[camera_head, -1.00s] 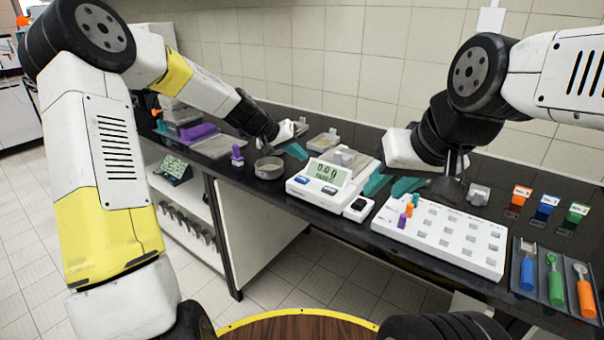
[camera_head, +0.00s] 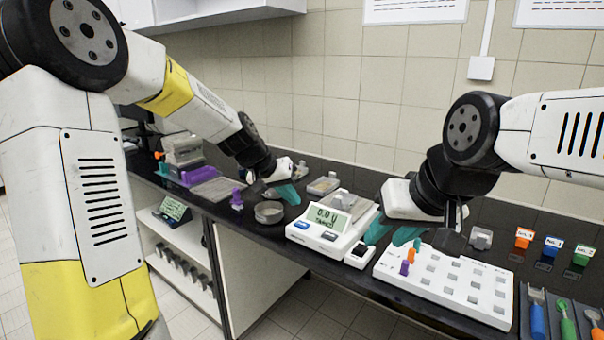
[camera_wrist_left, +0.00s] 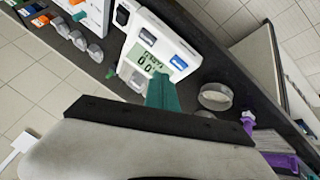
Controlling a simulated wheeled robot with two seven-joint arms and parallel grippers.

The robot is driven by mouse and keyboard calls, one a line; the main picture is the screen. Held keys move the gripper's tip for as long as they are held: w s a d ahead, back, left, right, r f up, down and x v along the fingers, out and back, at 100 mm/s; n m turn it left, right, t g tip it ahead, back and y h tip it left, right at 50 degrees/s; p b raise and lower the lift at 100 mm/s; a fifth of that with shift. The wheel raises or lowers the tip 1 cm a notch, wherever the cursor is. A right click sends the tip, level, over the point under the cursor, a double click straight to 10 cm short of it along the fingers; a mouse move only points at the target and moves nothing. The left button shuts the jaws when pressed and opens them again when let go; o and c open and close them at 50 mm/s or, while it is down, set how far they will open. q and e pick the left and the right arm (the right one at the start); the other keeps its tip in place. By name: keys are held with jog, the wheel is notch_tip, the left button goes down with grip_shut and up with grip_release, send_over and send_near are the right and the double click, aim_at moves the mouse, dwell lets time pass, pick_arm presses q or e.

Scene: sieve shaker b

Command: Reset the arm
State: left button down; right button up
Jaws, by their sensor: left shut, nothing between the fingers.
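My left gripper (camera_head: 288,194) has teal fingers that are shut and empty. It hangs over the black bench, just behind and right of a round metal sieve ring (camera_head: 269,212) and left of the digital scale (camera_head: 333,222). In the left wrist view its teal fingers (camera_wrist_left: 162,92) show together, in front of the scale (camera_wrist_left: 155,55), with the sieve ring (camera_wrist_left: 215,96) to their right. My right gripper (camera_head: 392,234) has its two teal fingers apart with nothing seen between them. It is between the scale and the white rack (camera_head: 447,284).
A purple-based device (camera_head: 187,158) stands at the back left, with a small purple piece (camera_head: 237,199) near the ring. Orange (camera_head: 524,238), blue (camera_head: 552,245) and green (camera_head: 583,250) labelled containers stand at right, behind a dark tray (camera_head: 524,315) of coloured-handled tools. The wall rises behind the bench.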

pick_arm(q)
jog(key=s+a+r+y, duration=0.1)
jog(key=s+a, duration=0.3)
jog(key=s, duration=0.5)
jog(key=s+a+r+n+y, duration=0.1)
jog(key=s+a+r, duration=0.2)
jog(key=s, duration=0.6)
jog(key=s+a+r+n+t+y, duration=0.1)
jog(key=s+a+r, duration=0.2)
jog(key=s, duration=0.6)
jog(key=shift+s+a, duration=0.35)
jog(key=shift+a, duration=0.45)
